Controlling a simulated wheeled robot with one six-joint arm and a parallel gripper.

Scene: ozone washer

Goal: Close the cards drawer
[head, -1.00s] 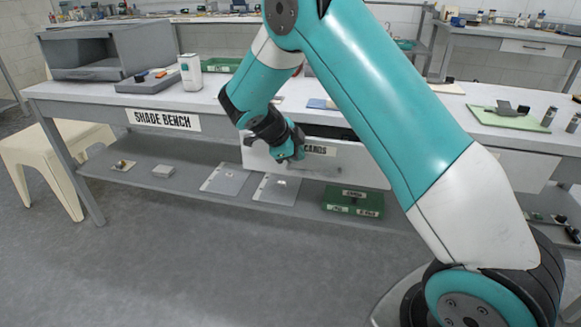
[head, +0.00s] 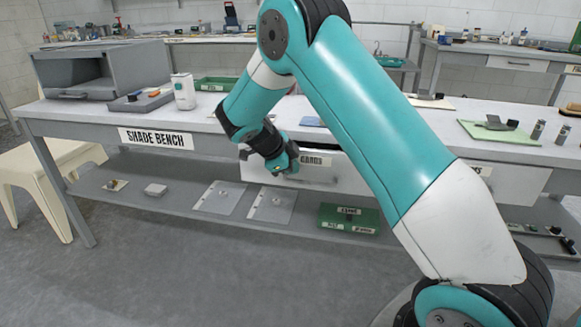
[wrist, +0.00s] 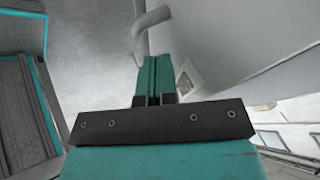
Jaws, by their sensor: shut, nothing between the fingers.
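My gripper (head: 290,170) is at the left part of this front. In the wrist view its teal fingers (wrist: 155,70) are together and empty. A grey bar handle (wrist: 145,32) is just beyond the fingertips, beside a pale panel (wrist: 235,45). I cannot tell whether they touch.
The shade bench (head: 75,113) carries a grey open box (head: 105,68), a white canister (head: 184,92) and a green tray (head: 215,84). Another drawer (head: 515,181) is at the right. The lower shelf (head: 150,205) holds a green box (head: 330,219). Floor in front is clear.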

